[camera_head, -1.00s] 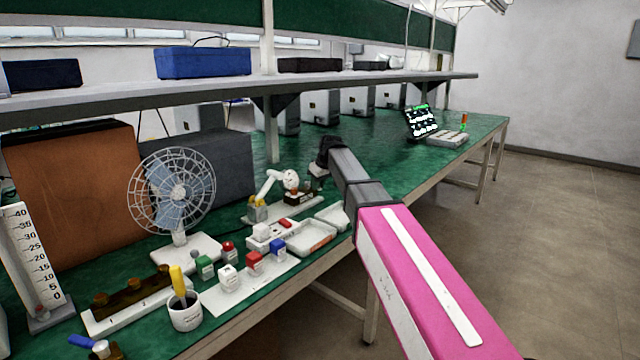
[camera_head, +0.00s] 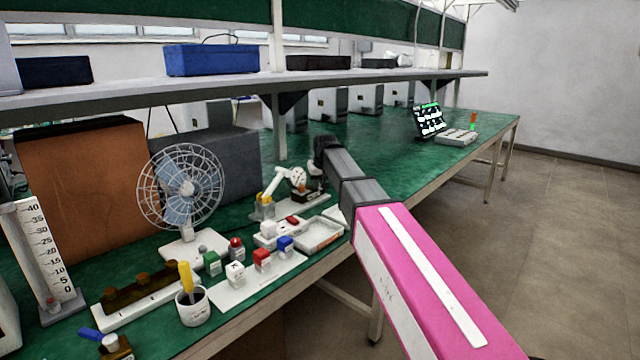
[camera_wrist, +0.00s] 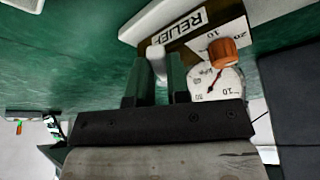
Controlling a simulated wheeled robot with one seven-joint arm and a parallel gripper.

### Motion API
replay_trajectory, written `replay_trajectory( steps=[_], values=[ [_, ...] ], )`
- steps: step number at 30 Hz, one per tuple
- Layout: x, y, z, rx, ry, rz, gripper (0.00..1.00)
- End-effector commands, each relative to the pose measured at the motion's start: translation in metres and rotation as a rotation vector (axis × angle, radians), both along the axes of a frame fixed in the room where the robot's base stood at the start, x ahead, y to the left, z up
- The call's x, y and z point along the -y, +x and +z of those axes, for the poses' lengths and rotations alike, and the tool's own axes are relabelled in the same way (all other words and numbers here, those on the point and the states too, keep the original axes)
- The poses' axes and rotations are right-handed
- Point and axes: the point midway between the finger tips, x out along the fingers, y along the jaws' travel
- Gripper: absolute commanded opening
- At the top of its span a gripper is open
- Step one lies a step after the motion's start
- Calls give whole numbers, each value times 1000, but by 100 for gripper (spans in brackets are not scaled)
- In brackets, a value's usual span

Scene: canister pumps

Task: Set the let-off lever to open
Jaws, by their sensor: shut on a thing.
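In the wrist view my gripper (camera_wrist: 158,68) has its two dark green fingers closed around a pale, rounded lever end (camera_wrist: 155,51), which I take for the let-off lever. Its tip shows between and beyond the fingertips, beside a plate (camera_wrist: 192,22) lettered RELIEF with part of a number scale. A round gauge (camera_wrist: 216,84) with a red needle and an orange knob (camera_wrist: 223,51) is just right of the fingers. In the head view the dark wrist end (camera_head: 326,150) of my arm is by the white pump with its gauge (camera_head: 297,175). The fingers and lever setting are unclear there.
A shelf (camera_head: 230,84) runs above. The bench beyond my wrist is mostly clear up to a tablet (camera_head: 429,120).

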Motion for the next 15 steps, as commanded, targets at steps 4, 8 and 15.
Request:
replay_trajectory(
  steps=[4, 8, 15],
  values=[
    [0, -1, 0, -4, 1, -3, 0],
    [0, -1, 0, -4, 1, -3, 30],
    [0, 0, 0, -2, 1, -1, 43]
  ],
)
